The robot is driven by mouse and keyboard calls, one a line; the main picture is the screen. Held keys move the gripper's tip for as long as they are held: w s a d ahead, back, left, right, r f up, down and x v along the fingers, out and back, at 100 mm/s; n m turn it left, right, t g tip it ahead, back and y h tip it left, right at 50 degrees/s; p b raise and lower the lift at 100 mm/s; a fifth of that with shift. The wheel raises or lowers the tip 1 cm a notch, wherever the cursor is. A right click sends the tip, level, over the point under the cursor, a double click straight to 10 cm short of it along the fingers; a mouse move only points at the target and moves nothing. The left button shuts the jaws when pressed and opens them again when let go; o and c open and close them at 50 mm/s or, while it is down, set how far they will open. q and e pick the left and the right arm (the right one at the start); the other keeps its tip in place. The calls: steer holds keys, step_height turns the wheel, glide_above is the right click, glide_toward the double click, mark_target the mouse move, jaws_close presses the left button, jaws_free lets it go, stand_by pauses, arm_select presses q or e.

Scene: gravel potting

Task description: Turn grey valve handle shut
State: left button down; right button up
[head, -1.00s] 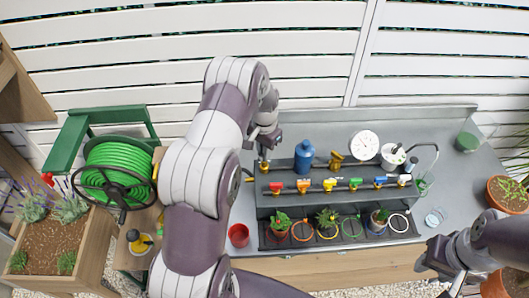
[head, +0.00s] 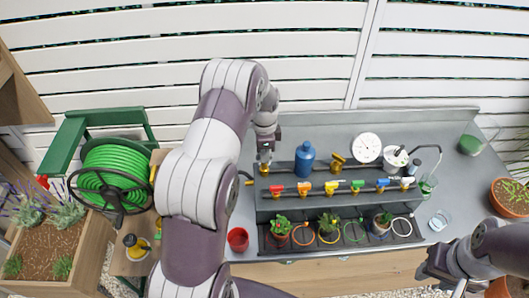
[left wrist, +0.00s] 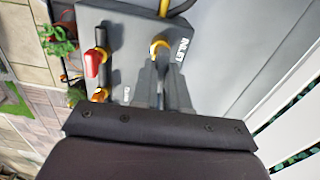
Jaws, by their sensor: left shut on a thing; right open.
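My left gripper (head: 264,158) points down at the left end of the grey valve stand (head: 262,203). In the left wrist view its fingers (left wrist: 162,85) are closed in beside the brass inlet valve (left wrist: 158,46), next to the INLET label. The grey handle itself is hidden between or behind the fingers, so its angle cannot be seen. The brass body of this valve also shows below the gripper in the head view (head: 264,170). My right gripper (head: 437,272) is open and empty at the lower right, away from the stand.
A row of valves with coloured handles, including a red one (head: 277,189), runs along the stand. A blue bottle (head: 304,160) stands close right of my left gripper. Small potted plants (head: 281,227) sit in front. A red cup (head: 238,239) is at the front left.

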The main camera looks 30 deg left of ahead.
arm_select(q)
steer(key=shift+w+r+m, duration=0.1)
steer(key=shift+r+m, duration=0.05)
steer(key=shift+m, duration=0.25)
steer(key=c, duration=1.1)
jaws_free()
steer(key=shift+c, duration=0.2)
step_height(320, 180, up, 8)
steer(key=shift+f+b, duration=0.1)
steer(key=shift+b, duration=1.15)
step_height(320, 180, up, 5)
steer(key=p, duration=0.3)
steer(key=shift+f+p, duration=0.1)
steer(key=shift+p, duration=0.25)
